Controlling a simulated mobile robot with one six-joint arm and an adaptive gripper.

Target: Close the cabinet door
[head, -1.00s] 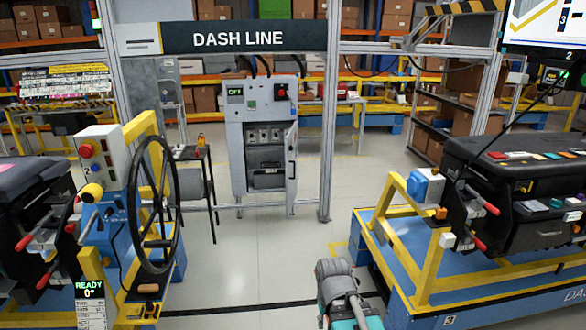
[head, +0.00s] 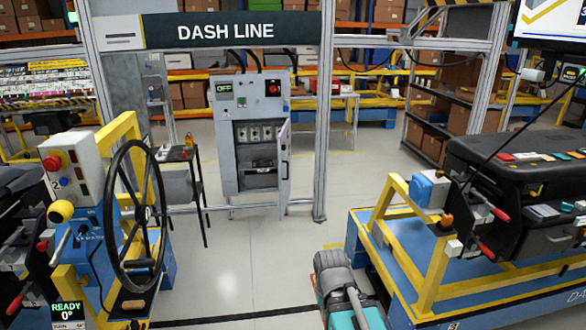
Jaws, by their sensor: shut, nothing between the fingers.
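The grey cabinet (head: 228,150) stands upright in the middle distance, under the DASH LINE sign. Its door (head: 284,165) is open, swung out toward me on the right side and seen nearly edge-on. The open lower bay shows a row of small modules (head: 254,132) and a dark item (head: 262,166) below them. My gripper is not in view; only a grey and teal part of my own arm shows at the bottom centre, far from the cabinet.
A metal frame post (head: 322,120) stands just right of the door. A small black side table (head: 176,154) is left of the cabinet. A steering-wheel station (head: 137,205) fills the left, and a dashboard on a yellow-and-blue stand (head: 415,260) the right. Clear floor (head: 245,255) lies between.

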